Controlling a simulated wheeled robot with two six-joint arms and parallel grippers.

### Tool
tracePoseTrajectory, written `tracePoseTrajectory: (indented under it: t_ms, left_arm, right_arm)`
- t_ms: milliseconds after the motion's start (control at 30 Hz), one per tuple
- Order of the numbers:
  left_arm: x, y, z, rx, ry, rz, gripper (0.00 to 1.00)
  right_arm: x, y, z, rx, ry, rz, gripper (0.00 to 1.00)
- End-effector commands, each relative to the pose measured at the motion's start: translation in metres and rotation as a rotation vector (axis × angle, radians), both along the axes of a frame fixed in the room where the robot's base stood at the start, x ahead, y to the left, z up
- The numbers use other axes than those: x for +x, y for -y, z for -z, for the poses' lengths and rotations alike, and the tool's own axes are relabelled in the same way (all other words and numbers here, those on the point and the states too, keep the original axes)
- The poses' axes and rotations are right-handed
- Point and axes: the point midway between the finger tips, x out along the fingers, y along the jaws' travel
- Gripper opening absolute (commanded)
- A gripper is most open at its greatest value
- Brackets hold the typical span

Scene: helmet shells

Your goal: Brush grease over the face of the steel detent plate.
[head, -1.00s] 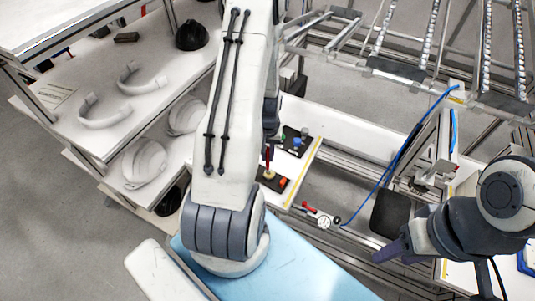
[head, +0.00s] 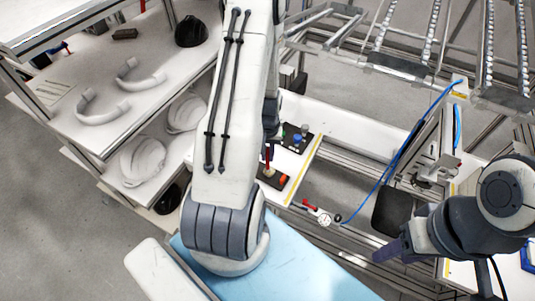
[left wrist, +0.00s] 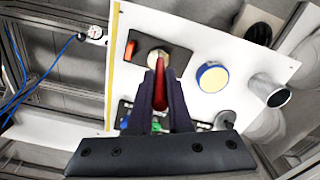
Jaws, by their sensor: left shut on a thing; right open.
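My left gripper (left wrist: 161,78) is shut on a red-handled brush (left wrist: 160,88); the red handle also shows in the head view (head: 267,155). The brush points down at a dark board (left wrist: 178,60), which also shows in the head view (head: 266,181). A pale round shape shows at the brush's lower end, over the board; whether it touches is unclear. I cannot clearly make out the steel detent plate there. My right gripper (head: 390,250) is open and empty, far to the right.
An orange piece (head: 283,179) lies on the board. A metal cup (left wrist: 272,92) stands on the white bench. A gauge (head: 324,220) sits by the bench edge. Shelves with pale helmet shells (head: 142,160) stand at left. A blue hose (head: 385,180) hangs at right.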

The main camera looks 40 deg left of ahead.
Motion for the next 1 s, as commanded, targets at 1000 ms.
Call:
tracePoseTrajectory:
  t_ms: [1000]
  left_arm:
    - [0.012, 0.011, 0.002, 0.001, 0.001, 0.000, 0.00]
  right_arm:
    - [0.000, 0.000, 0.001, 0.000, 0.000, 0.000, 0.50]
